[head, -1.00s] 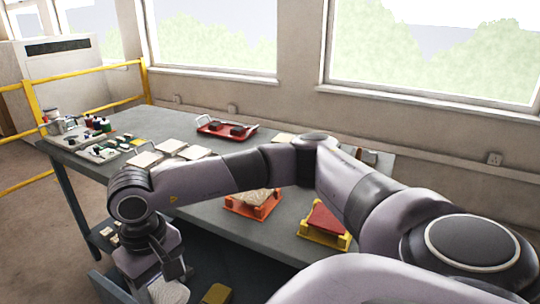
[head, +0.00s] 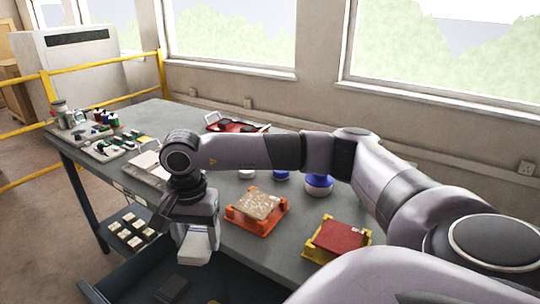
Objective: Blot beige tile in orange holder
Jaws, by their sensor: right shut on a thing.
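The orange holder (head: 233,217) stands on the grey table near its front edge. A beige speckled tile (head: 258,205) lies on it, uncovered. My right gripper (head: 196,226) is left of the holder, by the table's front edge, pointing down. It is shut on a pale, whitish pad or folded cloth (head: 198,247), whose exact kind I cannot tell. The fingertips are mostly hidden by the gripper body. The pad is apart from the tile. My left gripper is not in view.
A yellow holder (head: 312,250) with a red tile (head: 340,236) stands to the right. Blue-and-white containers (head: 319,185) and a red tray (head: 232,126) are behind my arm. A dark open drawer (head: 235,287) is below, with a dark block (head: 172,289) inside.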

